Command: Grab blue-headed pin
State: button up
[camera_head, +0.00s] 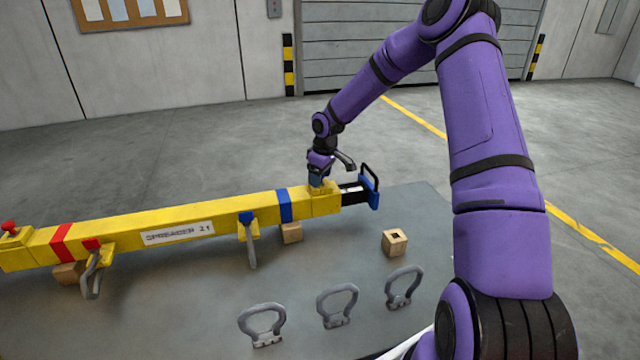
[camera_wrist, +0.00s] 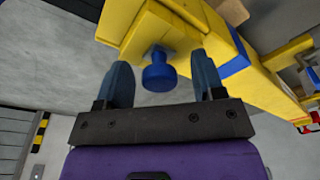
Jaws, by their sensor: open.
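The blue-headed pin (camera_wrist: 159,72) stands out of a yellow block at the right end of the long yellow spreader beam (camera_head: 180,222). In the wrist view its round blue head lies between the two blue-grey fingers of my gripper (camera_wrist: 163,84). The fingers are open, with a gap on each side of the head. In the head view my gripper (camera_head: 317,178) is over the beam's right end and hides most of the pin there. Another blue-headed pin (camera_head: 246,217) sits at a lug on the beam, left of the blue band.
Several grey shackles (camera_head: 338,305) stand on the grey table (camera_head: 190,320). A wooden block with a hole (camera_head: 395,242) stands at right. Red-headed pins (camera_head: 91,244) are at the left.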

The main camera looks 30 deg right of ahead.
jog(key=shift+c, duration=0.3)
jog(key=shift+r, duration=0.1)
jog(key=c, duration=0.9)
jog(key=shift+c, duration=0.2)
